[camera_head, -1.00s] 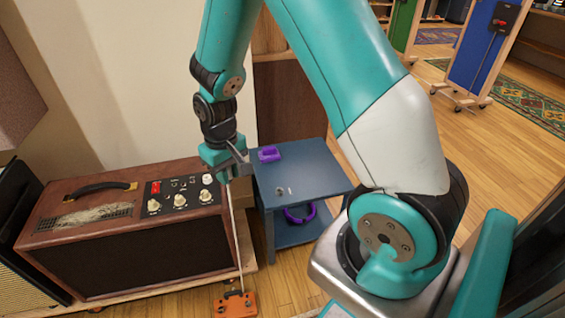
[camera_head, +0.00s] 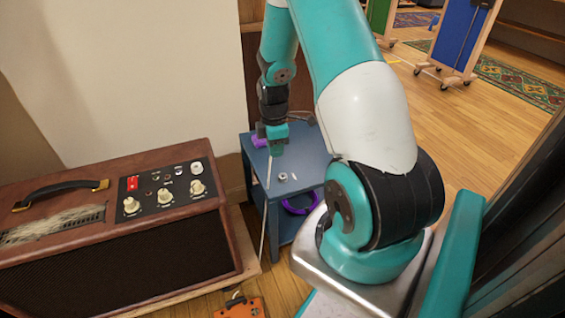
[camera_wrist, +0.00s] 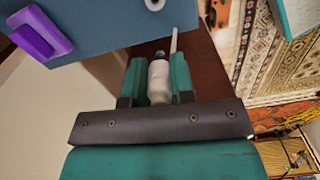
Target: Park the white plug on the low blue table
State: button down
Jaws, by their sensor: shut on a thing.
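My gripper (camera_head: 276,148) is over the left part of the low blue table (camera_head: 311,157) in the head view. In the wrist view my gripper (camera_wrist: 160,85) is shut on the white plug (camera_wrist: 159,82), which sits between its teal fingers with a dark tip. A thin pale cable (camera_head: 263,225) hangs from the gripper past the table's left edge toward the floor. The blue table also shows in the wrist view (camera_wrist: 105,25). I cannot tell the plug's height above the table.
A purple object (camera_head: 259,141) lies at the table's back left, and a small grey metal piece (camera_head: 283,177) lies on its top. A purple ring (camera_head: 299,204) is on the lower shelf. A brown amplifier (camera_head: 120,235) stands left, an orange pedal (camera_head: 240,306) on the floor.

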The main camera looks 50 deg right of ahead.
jog(key=shift+n, duration=0.6)
jog(key=f+b, duration=0.1)
jog(key=f, duration=0.1)
jog(key=d+f+b, duration=0.1)
jog(key=f+b, duration=0.1)
jog(key=s+d+f+b, duration=0.1)
jog(key=f+b, duration=0.1)
jog(key=shift+s+f, duration=0.1)
jog(key=shift+f, duration=0.25)
jog(key=shift+d+r+p, duration=0.1)
jog(key=shift+p, duration=0.4)
jog(key=shift+f+b, duration=0.8)
jog(key=shift+f, duration=1)
dwell(1.6)
jog(key=c, duration=0.9)
grip_release()
notch_tip(320, 180, up, 18)
jog(key=p, duration=0.6)
jog(key=shift+f, duration=0.25)
